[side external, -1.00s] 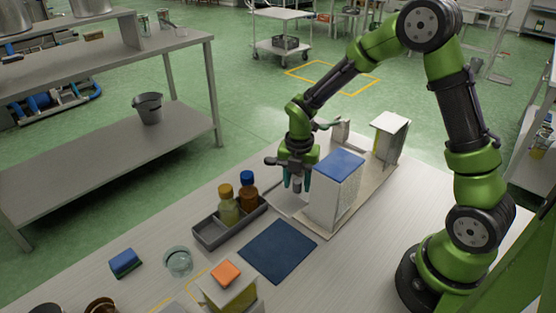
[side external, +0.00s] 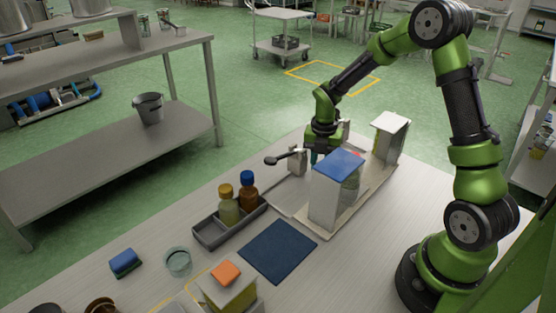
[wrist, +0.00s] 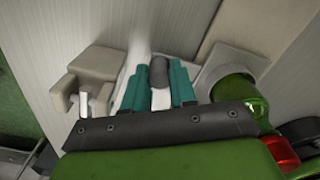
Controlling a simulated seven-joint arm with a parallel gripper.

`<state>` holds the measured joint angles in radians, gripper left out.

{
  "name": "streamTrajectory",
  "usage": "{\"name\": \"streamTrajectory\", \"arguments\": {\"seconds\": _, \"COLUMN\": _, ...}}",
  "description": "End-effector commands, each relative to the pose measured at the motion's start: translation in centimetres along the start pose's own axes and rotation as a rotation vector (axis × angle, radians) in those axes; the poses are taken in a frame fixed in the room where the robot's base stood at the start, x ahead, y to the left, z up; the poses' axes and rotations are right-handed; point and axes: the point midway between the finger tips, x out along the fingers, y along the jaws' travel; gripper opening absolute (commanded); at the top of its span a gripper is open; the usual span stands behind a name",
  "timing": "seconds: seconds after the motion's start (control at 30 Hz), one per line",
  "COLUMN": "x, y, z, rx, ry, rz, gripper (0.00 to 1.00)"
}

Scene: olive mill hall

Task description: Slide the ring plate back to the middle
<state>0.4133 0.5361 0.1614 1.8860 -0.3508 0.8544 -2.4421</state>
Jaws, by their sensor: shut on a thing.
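My gripper (side external: 322,158) is low over the bench, behind a white box with a blue top, which hides its fingertips in the side view. In the wrist view the teal fingers (wrist: 157,88) are shut on a dark grey rounded knob (wrist: 158,71). A pale ring (wrist: 216,70), seemingly part of the ring plate, shows just right of the fingers. A green round object stands at this ring, partly hidden by my gripper. I cannot tell how the knob joins the ring. A pale flat panel (side external: 289,195) lies left of the box.
The blue-topped box (side external: 335,190) stands close in front of my gripper. A beige bracket (side external: 297,161) with a dark lever is at its left, and a white-topped stand (side external: 389,136) at its right. A grey tray (side external: 230,227) holds two bottles. A blue mat (side external: 278,250) lies in front.

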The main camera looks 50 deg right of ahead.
Motion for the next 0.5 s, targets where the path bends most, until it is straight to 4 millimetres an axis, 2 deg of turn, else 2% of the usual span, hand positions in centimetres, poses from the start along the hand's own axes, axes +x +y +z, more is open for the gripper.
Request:
{"name": "streamTrajectory", "arguments": {"seconds": 0.03, "x": 0.0, "y": -0.4, "z": 0.9, "rx": 0.005, "ry": -0.002, "rz": 0.001, "gripper": 0.00}}
{"name": "streamTrajectory", "arguments": {"seconds": 0.13, "x": -0.1, "y": -0.9, "z": 1.8, "rx": 0.002, "ry": -0.003, "rz": 0.002, "gripper": 0.00}}
{"name": "streamTrajectory", "arguments": {"seconds": 0.47, "x": -0.1, "y": -1.0, "z": 2.0, "rx": -0.003, "ry": -0.004, "rz": 0.002, "gripper": 0.00}}
{"name": "streamTrajectory", "arguments": {"seconds": 0.5, "x": -0.1, "y": -1.0, "z": 2.0, "rx": -0.003, "ry": -0.004, "rz": 0.002, "gripper": 0.30}}
